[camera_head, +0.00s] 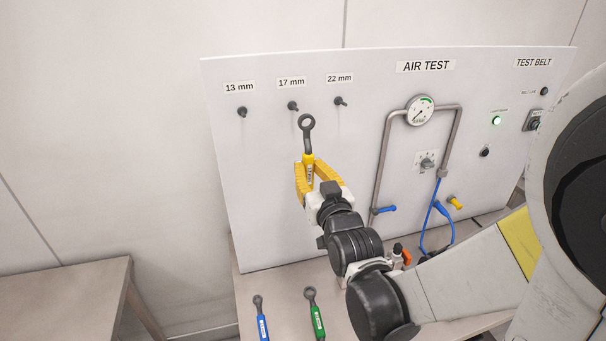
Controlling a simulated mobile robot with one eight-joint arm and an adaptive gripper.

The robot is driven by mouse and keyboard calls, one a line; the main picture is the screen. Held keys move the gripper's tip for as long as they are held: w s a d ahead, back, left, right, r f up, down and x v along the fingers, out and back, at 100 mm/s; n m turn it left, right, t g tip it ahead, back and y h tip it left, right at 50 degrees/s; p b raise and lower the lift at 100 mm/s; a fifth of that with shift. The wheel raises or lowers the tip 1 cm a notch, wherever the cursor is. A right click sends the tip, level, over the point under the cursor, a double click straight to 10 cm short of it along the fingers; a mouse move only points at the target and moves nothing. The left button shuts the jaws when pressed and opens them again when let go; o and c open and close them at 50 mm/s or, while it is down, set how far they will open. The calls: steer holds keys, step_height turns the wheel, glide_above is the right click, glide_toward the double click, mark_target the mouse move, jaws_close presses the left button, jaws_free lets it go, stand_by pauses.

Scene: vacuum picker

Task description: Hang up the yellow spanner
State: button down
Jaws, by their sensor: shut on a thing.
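My gripper (313,178) has yellow fingers and is shut on the yellow spanner (308,158). The spanner stands upright in front of the white panel, with its dark ring end up. Its ring is just below and right of the 17 mm peg (292,106) and below and left of the 22 mm peg (340,101). The ring does not appear to be on a peg. The 13 mm peg (242,112) is bare at the left. The size print on the spanner's label is too small to read. Part of its handle is hidden by my gripper.
A blue spanner (261,318) and a green spanner (315,314) lie on the bench at the front. To the right, the panel (245,215) carries a gauge (420,110), pipes, a blue hose (431,215) and switches. The panel's lower left is clear.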

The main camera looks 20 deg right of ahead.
steer(key=shift+w+f+b, duration=0.15)
steer(key=shift+w+b, duration=0.1)
steer(key=shift+w, duration=2.35)
steer(key=shift+w+f+b, duration=0.15)
steer(key=shift+w+b, duration=0.1)
steer(key=shift+w, duration=2.35)
steer(key=shift+w+f+b, duration=0.2)
steer(key=shift+f+b, duration=0.05)
steer(key=shift+b, duration=0.1)
steer(key=c, duration=1.3)
jaws_free()
steer(key=s, duration=0.6)
